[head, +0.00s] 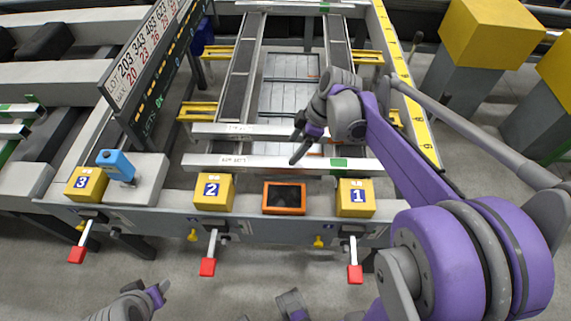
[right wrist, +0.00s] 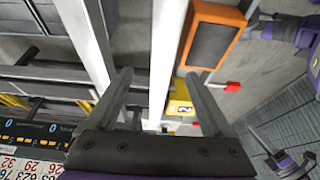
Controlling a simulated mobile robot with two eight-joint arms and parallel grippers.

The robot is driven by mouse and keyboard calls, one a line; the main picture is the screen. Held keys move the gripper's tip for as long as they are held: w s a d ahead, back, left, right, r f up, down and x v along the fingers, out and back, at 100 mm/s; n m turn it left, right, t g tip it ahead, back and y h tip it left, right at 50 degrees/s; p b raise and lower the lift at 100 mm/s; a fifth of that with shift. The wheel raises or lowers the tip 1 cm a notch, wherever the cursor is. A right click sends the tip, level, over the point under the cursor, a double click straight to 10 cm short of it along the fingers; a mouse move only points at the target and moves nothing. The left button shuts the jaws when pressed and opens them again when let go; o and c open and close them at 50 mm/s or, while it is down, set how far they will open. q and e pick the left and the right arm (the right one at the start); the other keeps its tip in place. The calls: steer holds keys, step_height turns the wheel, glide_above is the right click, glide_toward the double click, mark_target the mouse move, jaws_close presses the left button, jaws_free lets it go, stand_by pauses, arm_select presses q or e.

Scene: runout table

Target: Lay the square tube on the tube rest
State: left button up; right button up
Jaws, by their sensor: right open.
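Two pale, straight square-section bars lie across the runout table in the head view, a rear bar (head: 260,131) and a front bar (head: 265,163). Both carry small dark print, and the front one has a green patch near its right end. I cannot tell surely which is the square tube and which belongs to the tube rest. My right gripper (head: 298,142) is over these bars, open and empty. In the right wrist view its fingers (right wrist: 162,98) stand apart, with the front bar (right wrist: 163,50) passing between them in the picture; contact is unclear. My left gripper (head: 150,294) is partly cut off at the bottom.
Yellow boxes numbered 3 (head: 86,184), 2 (head: 213,192) and 1 (head: 355,198) stand along the front rail, with an orange-framed screen (head: 284,198) between 2 and 1. Red-tipped levers hang below. A number board (head: 150,60) rises at left; yellow-topped posts (head: 490,35) stand right.

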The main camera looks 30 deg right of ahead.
mark_target(286, 161)
steer(key=x, duration=0.7)
steer(key=shift+s+f+b, duration=0.15)
steer(key=shift+f+b, duration=0.25)
steer(key=shift+f, duration=0.05)
steer(key=shift+c, duration=0.2)
jaws_close()
stand_by(0.8)
